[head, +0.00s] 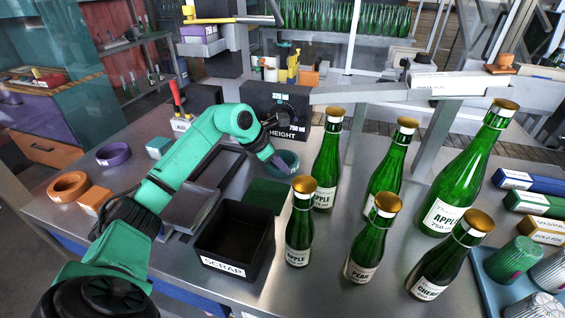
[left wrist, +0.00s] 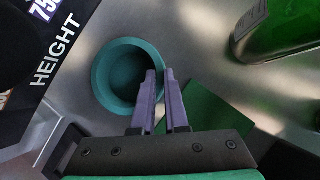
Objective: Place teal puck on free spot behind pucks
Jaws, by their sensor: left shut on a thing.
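The teal puck (head: 291,158) is a round, hollow ring behind the green bottles, in front of the black height box. It also shows in the left wrist view (left wrist: 104,72). My left gripper (head: 276,162) is shut on the near right part of its wall; the purple fingers show in the left wrist view (left wrist: 161,80). I cannot tell whether the puck touches the table. An orange puck (head: 62,191) and a purple puck (head: 113,160) lie at the left of the table. My right gripper is not in view.
The height box (head: 275,103) stands close behind the puck. A green square (head: 268,195) and the black scrap bin (head: 236,263) lie nearer. Several tall green bottles (head: 327,165) stand to the right. A teal block (head: 158,146) and an orange block (head: 95,199) sit near the other pucks.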

